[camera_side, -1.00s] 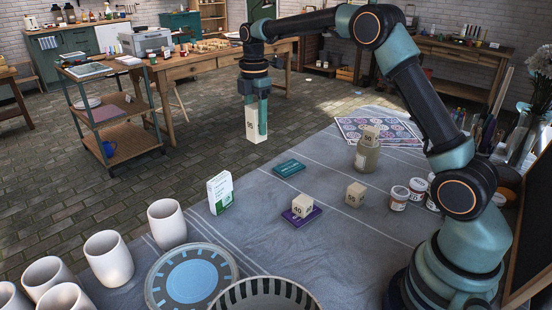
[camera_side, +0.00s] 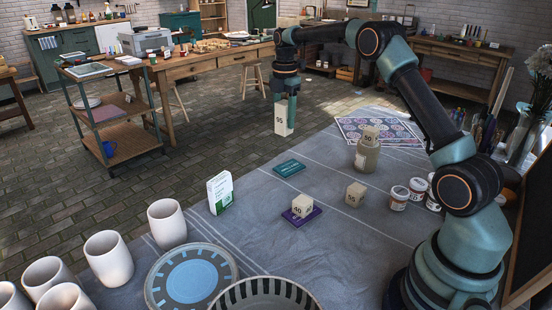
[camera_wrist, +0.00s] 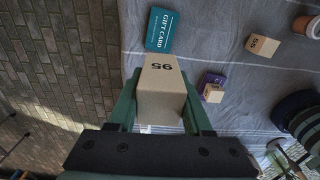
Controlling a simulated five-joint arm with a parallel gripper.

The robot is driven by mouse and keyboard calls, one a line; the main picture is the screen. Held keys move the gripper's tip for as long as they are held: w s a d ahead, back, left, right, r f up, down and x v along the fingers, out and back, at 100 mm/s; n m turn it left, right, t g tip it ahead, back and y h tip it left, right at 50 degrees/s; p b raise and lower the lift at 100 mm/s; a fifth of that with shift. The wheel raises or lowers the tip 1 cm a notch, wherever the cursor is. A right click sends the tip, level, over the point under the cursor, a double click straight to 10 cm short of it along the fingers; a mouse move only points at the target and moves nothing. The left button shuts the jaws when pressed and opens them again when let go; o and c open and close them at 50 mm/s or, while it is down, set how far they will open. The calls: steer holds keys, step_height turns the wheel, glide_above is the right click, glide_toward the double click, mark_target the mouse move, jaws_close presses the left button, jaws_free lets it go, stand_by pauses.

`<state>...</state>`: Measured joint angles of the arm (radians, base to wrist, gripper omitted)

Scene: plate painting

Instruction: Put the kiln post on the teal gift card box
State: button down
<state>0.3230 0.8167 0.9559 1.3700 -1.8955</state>
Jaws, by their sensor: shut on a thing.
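My gripper (camera_side: 287,101) is shut on a tall cream kiln post (camera_side: 281,119) marked 95 and holds it upright in the air, above and behind the teal gift card box. The post also shows between the fingers in the wrist view (camera_wrist: 162,88). The flat teal gift card box (camera_side: 289,168) lies on the grey cloth, with nothing on it. In the wrist view the box (camera_wrist: 162,30) lies just beyond the post, apart from it.
A post marked 40 (camera_side: 302,205) stands on a purple box (camera_side: 290,218). A cream block marked 55 (camera_side: 355,194) stands to its right. Another block (camera_side: 370,134) tops a jar (camera_side: 367,155). A white-and-green carton (camera_side: 220,192), cups (camera_side: 108,258) and a plate (camera_side: 158,290) stand front left.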

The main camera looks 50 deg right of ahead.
step_height(320, 180, down, 13)
steer(key=shift+f, duration=0.1)
stand_by(0.4)
steer(key=shift+f, duration=0.15)
steer(key=shift+c, duration=1.6)
jaws_free()
